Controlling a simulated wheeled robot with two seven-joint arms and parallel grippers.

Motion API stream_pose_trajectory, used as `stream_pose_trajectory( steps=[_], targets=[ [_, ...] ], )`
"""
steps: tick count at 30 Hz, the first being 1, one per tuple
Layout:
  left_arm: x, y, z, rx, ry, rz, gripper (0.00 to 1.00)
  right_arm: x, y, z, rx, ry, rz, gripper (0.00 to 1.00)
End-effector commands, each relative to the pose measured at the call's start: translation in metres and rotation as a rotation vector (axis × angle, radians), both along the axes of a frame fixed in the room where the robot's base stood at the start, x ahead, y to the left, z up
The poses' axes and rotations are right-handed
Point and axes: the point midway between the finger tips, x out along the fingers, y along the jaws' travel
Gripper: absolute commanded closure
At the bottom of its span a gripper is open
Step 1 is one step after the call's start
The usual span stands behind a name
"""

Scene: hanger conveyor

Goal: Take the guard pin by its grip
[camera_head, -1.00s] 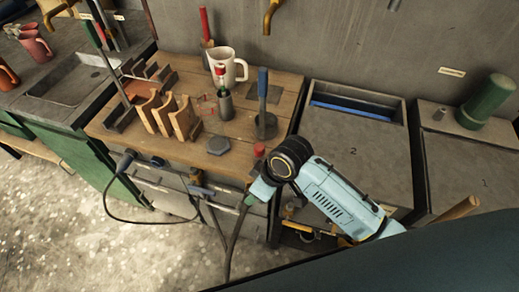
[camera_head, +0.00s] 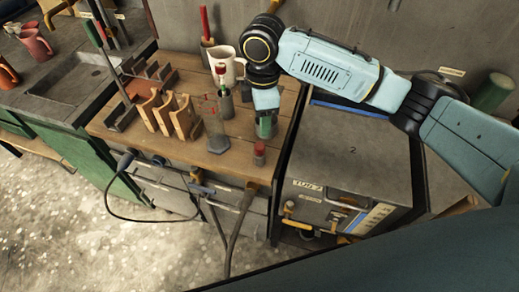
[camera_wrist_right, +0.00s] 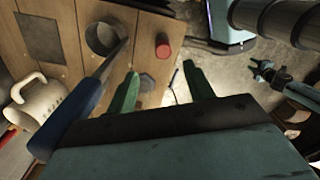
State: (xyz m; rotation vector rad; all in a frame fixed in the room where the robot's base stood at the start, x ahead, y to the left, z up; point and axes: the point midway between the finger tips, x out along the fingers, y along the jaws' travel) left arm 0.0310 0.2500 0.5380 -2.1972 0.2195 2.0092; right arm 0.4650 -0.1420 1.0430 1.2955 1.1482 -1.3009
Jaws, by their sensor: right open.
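A blue-handled pin (camera_wrist_right: 70,118) with a thin dark shaft leans out of a round grey holder (camera_wrist_right: 103,38) in the right wrist view; it looks like the guard pin, though I cannot be sure. In the head view my right arm hides it. My right gripper (camera_head: 267,127) is over the right part of the wooden bench top. In the right wrist view its green fingers (camera_wrist_right: 160,90) are apart with nothing held between them. The blue grip is left of both fingers, not between them.
A red-topped peg (camera_head: 259,152) stands near the bench's front edge. Cabinet 2 (camera_head: 345,165) is to the right.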

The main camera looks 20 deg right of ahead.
Motion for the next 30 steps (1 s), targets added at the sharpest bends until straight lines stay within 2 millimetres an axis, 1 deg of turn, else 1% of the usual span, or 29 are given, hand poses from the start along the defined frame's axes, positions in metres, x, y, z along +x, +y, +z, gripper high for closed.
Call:
stream_pose_trajectory(
  steps=[1, 3, 6, 9, 14, 17, 20, 24, 27, 30],
  targets=[
    [0.001, 0.000, -0.001, 0.000, -0.001, 0.000, 0.64, -0.001, 0.000, -0.012, -0.001, 0.004, -0.001, 0.48],
    [0.001, 0.000, -0.002, 0.000, -0.001, 0.000, 0.64, -0.001, 0.000, -0.027, 0.000, 0.004, -0.002, 0.48],
    [0.001, 0.000, -0.003, 0.000, -0.002, -0.001, 0.64, -0.001, 0.001, -0.044, 0.001, 0.002, -0.001, 0.48],
    [0.002, 0.000, -0.004, -0.001, -0.003, -0.001, 0.64, -0.001, 0.001, -0.056, 0.001, 0.001, -0.001, 0.48],
    [0.002, 0.000, -0.004, -0.001, -0.003, -0.001, 0.64, -0.001, 0.002, -0.066, 0.002, -0.001, -0.001, 0.48],
    [0.002, 0.000, -0.004, -0.001, -0.003, -0.001, 0.64, -0.003, 0.004, -0.077, 0.001, 0.002, -0.001, 0.48],
    [0.002, -0.001, -0.004, -0.001, -0.004, -0.001, 0.64, -0.005, 0.008, -0.093, 0.001, 0.001, -0.001, 0.48],
    [0.002, -0.001, -0.005, -0.001, -0.004, -0.002, 0.64, -0.005, 0.008, -0.110, 0.001, 0.000, -0.002, 0.48],
    [0.002, -0.001, -0.005, -0.001, -0.004, -0.002, 0.64, -0.004, 0.008, -0.115, 0.002, -0.002, -0.001, 0.48],
    [0.002, -0.001, -0.005, -0.001, -0.004, -0.002, 0.64, -0.004, 0.008, -0.115, 0.002, -0.003, -0.001, 0.48]
  ],
)
